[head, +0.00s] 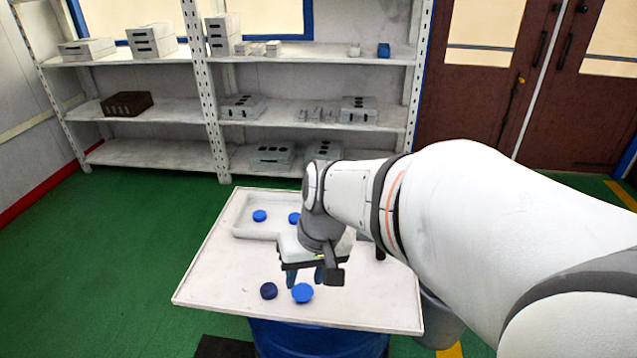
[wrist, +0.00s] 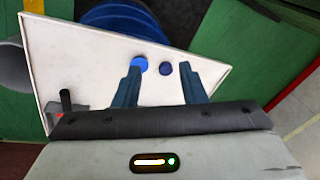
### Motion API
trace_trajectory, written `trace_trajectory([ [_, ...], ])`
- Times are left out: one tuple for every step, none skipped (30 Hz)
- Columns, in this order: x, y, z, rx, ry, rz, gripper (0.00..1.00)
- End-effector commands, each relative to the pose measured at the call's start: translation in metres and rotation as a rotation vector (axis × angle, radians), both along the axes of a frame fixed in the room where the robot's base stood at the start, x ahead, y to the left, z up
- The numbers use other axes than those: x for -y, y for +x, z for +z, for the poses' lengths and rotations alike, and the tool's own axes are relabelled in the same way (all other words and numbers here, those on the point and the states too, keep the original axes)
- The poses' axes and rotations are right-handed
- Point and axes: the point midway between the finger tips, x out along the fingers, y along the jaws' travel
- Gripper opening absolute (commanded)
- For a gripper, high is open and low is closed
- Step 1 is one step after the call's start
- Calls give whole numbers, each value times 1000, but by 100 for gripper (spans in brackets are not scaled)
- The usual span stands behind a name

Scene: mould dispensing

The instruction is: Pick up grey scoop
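My gripper (head: 305,278) is above the white tabletop, its two dark blue fingers pointing down. In the wrist view the fingers (wrist: 161,82) are spread apart with nothing between them, so it is open. I cannot make out a clear grey scoop. A dark upright handle-like piece (wrist: 65,100) stands at the left of the table in the wrist view, with small red bits near its base. A dark piece (head: 380,252) also shows beside my arm in the head view. I cannot tell whether either belongs to the scoop. My arm hides part of the table.
A bright blue round piece (head: 302,293) and a dark blue one (head: 268,290) lie near the table's front edge. A white tray-like block (head: 243,221) with blue discs sits at the back. A blue drum (head: 300,340) is under the table (head: 215,270). Shelves (head: 150,110) stand behind.

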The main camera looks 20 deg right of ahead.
Motion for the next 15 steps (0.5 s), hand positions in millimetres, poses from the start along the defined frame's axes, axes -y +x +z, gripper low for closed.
trace_trajectory([
  [4,7,-35,-38,82,-57,38],
  [6,11,-47,-52,142,-88,38],
  [9,18,-62,-60,225,-132,38],
  [13,24,-73,-59,288,-167,38],
  [18,30,-82,-51,352,-204,38],
  [26,39,-94,-31,436,-254,38],
  [33,47,-102,-10,499,-291,38],
  [43,54,-111,17,558,-332,38],
  [57,65,-121,62,634,-388,38],
  [70,73,-130,100,686,-432,38],
  [85,81,-138,144,735,-478,38],
  [106,91,-151,208,794,-543,38],
  [125,98,-160,260,832,-592,38],
  [143,104,-169,314,864,-642,38],
  [169,109,-180,388,897,-707,38],
])
